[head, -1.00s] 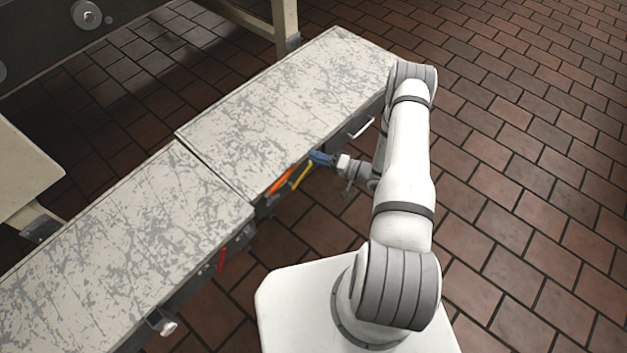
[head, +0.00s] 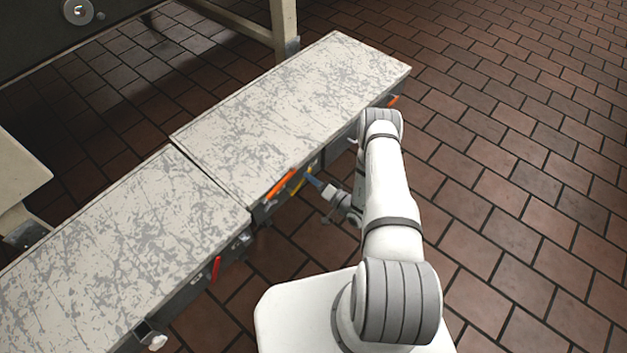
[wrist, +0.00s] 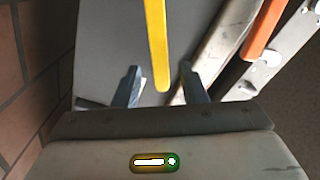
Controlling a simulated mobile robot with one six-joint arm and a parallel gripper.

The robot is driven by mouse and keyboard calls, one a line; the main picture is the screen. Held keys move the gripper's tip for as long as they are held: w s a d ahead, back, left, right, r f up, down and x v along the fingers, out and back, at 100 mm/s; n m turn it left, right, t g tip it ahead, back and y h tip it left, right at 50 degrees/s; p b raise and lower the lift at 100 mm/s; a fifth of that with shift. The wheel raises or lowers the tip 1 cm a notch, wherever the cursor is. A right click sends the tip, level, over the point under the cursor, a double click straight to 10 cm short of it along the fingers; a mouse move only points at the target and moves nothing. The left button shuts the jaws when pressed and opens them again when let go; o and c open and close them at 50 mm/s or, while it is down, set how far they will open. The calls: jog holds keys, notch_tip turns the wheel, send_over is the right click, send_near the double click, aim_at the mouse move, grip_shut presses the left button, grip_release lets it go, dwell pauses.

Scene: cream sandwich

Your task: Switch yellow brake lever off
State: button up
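The yellow brake lever (head: 297,182) is on the near side of the conveyor, beside an orange lever (head: 280,184). In the wrist view the yellow lever (wrist: 157,50) hangs down from the top edge, its rounded free end between my two fingers. My gripper (head: 311,181) points at the lever from the right. In the wrist view my gripper (wrist: 161,86) is open, with a finger on each side of the lever tip and a gap to both. The lever's mount is out of the wrist view.
The conveyor (head: 290,95) has a worn grey-white top and a second section (head: 120,235) at lower left. A red lever (head: 215,269) is on that section's side. The orange lever (wrist: 262,30) is right of my fingers. Tiled floor (head: 500,200) is clear on the right.

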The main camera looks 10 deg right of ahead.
jog(key=shift+w+a, duration=0.1)
jog(key=shift+w, duration=0.05)
jog(key=shift+c, duration=0.2)
grip_shut()
dwell(0.3)
